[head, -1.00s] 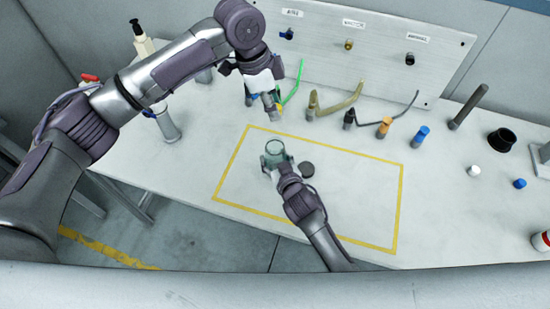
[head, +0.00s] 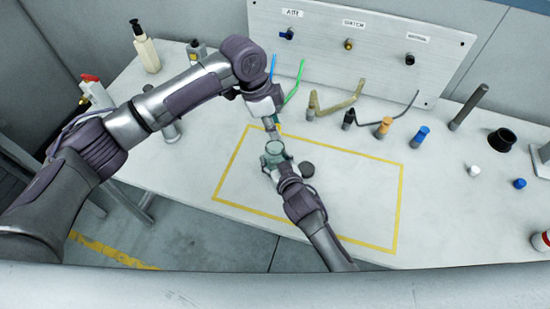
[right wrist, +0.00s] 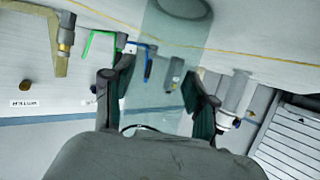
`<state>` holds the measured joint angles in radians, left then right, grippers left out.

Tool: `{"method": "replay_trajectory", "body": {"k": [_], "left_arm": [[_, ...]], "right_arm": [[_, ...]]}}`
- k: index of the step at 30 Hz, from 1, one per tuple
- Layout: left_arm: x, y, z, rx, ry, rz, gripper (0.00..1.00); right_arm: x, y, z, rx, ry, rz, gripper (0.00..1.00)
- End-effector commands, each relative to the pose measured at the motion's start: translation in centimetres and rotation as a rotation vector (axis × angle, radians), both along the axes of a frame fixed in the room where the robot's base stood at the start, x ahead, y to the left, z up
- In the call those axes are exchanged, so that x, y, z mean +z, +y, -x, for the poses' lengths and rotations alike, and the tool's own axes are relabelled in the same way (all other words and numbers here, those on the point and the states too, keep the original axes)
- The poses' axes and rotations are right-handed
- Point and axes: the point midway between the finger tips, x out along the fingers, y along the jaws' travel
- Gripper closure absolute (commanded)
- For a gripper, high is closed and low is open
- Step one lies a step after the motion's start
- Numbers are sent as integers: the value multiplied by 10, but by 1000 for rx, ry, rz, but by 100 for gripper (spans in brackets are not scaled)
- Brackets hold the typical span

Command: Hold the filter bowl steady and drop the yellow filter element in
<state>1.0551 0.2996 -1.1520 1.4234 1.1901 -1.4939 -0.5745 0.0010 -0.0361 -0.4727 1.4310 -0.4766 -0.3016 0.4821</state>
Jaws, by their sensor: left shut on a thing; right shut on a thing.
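The filter bowl (head: 274,148) is a clear greenish cup, upright just inside the far left part of the yellow-taped area. My right gripper (head: 273,160) is shut around it; in the right wrist view the see-through bowl (right wrist: 165,45) stands between my two fingers (right wrist: 150,90). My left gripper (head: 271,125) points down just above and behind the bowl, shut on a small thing. The yellow filter element is mostly hidden at its fingertips; a small yellow patch there blends with the tape. I cannot tell whether it is inside the bowl's mouth.
A dark round disc (head: 307,169) lies right of the bowl. Behind stand the green hose (head: 294,83), an olive hose (head: 330,103), an orange-topped fitting (head: 383,127) and a blue fitting (head: 421,136). The taped area's right side (head: 360,200) is clear.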

Motion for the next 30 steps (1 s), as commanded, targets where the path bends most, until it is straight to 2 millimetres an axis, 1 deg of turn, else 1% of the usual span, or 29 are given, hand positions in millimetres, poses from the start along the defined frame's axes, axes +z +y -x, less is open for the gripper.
{"method": "replay_trajectory", "body": {"k": [3,7,16,17,21,22,30], "left_arm": [[-8,0,0,1,1,0,88],[-15,0,0,0,1,-1,88],[-17,0,0,0,0,0,88],[-17,0,0,0,0,0,69],[-17,0,0,0,0,0,45],[-16,0,0,0,0,0,41],[-16,0,0,0,0,0,41]], "right_arm": [[-1,0,0,0,2,1,82],[-1,0,0,0,2,1,82],[-1,0,0,0,2,1,82],[-1,0,0,0,2,1,82],[-1,0,0,0,2,1,82],[-1,0,0,0,2,1,82],[-1,0,0,0,2,1,82]]}}
